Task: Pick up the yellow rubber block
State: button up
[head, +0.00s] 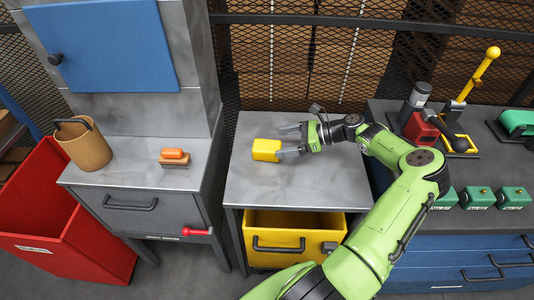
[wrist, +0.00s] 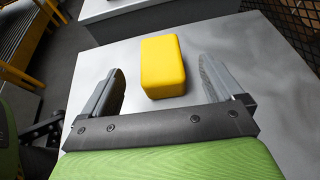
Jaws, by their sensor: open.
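The yellow rubber block (head: 266,150) lies on the grey metal table top (head: 290,190) in the head view. My gripper (head: 288,141) is to the right of the block, with its fingers pointing left toward it. In the wrist view the block (wrist: 162,66) sits ahead, between the lines of the two open fingers (wrist: 160,86), its near end about level with the fingertips. The fingers appear apart from the block on both sides, and nothing is held.
A grey cabinet with a brown cup (head: 83,147) and an orange-topped brush (head: 175,157) stands left. A red bin (head: 60,215) is at far left. A yellow drawer (head: 293,222) is below the table. A bench with green blocks (head: 478,197) and a yellow-handled lever (head: 478,75) is right.

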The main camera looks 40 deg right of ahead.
aim_at(269, 145)
jog(key=b+x, duration=0.2)
jog(key=x, duration=0.4)
jog(key=shift+w+a+f, duration=0.15)
jog(key=shift+f, duration=0.2)
jog(key=shift+r, duration=0.1)
jog(key=shift+c, duration=0.2)
jog(key=c, duration=1.2)
